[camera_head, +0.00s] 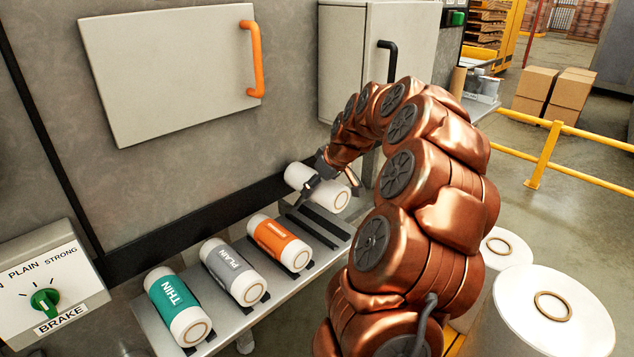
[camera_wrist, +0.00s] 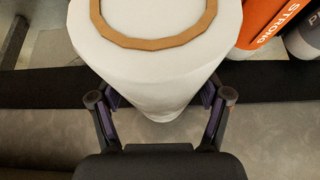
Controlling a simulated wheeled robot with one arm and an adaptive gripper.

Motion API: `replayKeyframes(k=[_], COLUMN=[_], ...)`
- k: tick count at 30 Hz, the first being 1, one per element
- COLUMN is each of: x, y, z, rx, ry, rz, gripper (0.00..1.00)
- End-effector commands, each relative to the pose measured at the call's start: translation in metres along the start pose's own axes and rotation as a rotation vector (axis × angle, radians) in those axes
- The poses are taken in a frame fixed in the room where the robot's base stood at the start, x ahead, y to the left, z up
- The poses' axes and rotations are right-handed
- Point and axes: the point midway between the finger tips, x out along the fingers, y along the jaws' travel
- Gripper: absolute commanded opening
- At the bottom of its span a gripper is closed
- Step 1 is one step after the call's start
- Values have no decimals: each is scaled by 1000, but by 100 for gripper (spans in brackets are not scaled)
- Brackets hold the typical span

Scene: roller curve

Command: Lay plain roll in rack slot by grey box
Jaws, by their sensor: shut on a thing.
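A white roll (camera_head: 302,178) with a brown core ring hangs at the far end of the rack (camera_head: 224,320); no label shows on it. My gripper (camera_head: 330,184) is shut on this roll. In the wrist view, the gripper (camera_wrist: 160,96) has a finger on each side of the white roll (camera_wrist: 150,65). I cannot tell whether the roll touches the rack. An empty slot with black strips (camera_head: 322,226) lies just in front of it. A grey-banded roll marked PLAIN (camera_head: 233,270) lies in the rack. A grey box (camera_head: 362,70) with a black handle is on the wall behind.
A teal THIN roll (camera_head: 177,305) and an orange STRONG roll (camera_head: 279,242) lie either side of the PLAIN roll. A grey brake box (camera_head: 45,280) with a green knob stands at the left. Large white rolls (camera_head: 556,312) stand at the right, beyond my arm.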

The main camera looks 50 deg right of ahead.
Motion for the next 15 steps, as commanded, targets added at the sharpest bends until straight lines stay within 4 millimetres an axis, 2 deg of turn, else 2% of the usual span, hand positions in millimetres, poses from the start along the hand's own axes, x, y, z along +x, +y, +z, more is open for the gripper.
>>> replayKeyframes(k=[15], x=[29], y=[0], z=[17], rx=[1], ry=[-1], rz=[-1], gripper=[19])
